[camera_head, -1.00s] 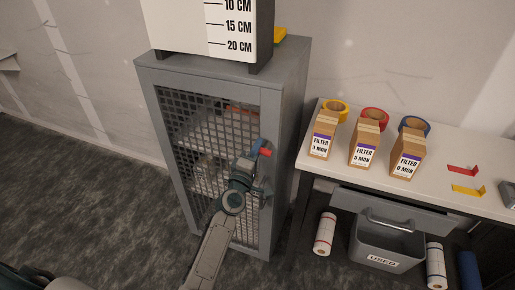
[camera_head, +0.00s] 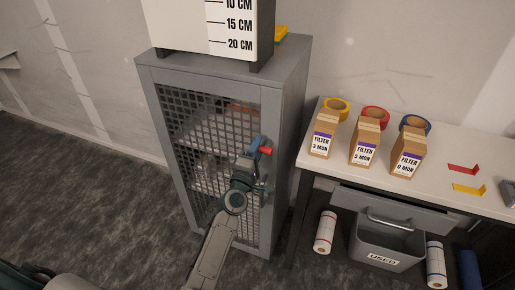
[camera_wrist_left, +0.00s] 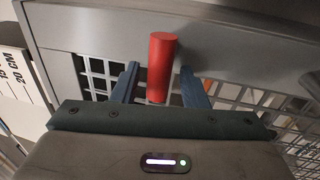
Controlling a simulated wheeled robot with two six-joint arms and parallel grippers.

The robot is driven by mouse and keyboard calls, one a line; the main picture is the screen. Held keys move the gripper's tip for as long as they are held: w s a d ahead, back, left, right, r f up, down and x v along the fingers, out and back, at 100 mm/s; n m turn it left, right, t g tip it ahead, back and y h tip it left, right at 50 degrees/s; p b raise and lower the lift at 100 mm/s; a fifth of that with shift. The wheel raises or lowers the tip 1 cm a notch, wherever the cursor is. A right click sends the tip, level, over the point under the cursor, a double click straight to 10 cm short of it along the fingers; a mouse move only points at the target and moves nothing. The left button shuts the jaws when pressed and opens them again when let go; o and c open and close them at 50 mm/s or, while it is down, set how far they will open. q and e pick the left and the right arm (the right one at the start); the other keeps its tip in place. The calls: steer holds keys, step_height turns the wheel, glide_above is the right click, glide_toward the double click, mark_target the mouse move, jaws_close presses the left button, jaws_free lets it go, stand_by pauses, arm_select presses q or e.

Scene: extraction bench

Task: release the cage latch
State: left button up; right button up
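The grey cage cabinet (camera_head: 279,130) has a mesh door (camera_head: 193,148), which looks closed. A red cylindrical latch handle (camera_head: 266,150) sticks out at the door's right edge. It also shows in the wrist view (camera_wrist_left: 160,68), upright in the picture. My left gripper (camera_head: 256,146) is at the handle. In the wrist view its two blue fingers (camera_wrist_left: 160,88) stand on either side of the handle, with a narrow gap visible on each side. The gripper looks open around it. The latch base is partly hidden behind the gripper in the head view. My right gripper is not in view.
A white unit with a centimetre scale (camera_head: 233,25) stands on the cabinet. To the right, a bench (camera_head: 440,150) holds filter packets (camera_head: 365,146) and tape rolls (camera_head: 375,116). A grey bin (camera_head: 385,245) marked "USED" sits below. The floor at left is clear.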

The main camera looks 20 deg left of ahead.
arm_select(q)
steer(key=shift+s, duration=0.3)
steer(key=s+f+b, duration=0.2)
steer(key=s, duration=0.8)
steer(key=shift+a, duration=0.15)
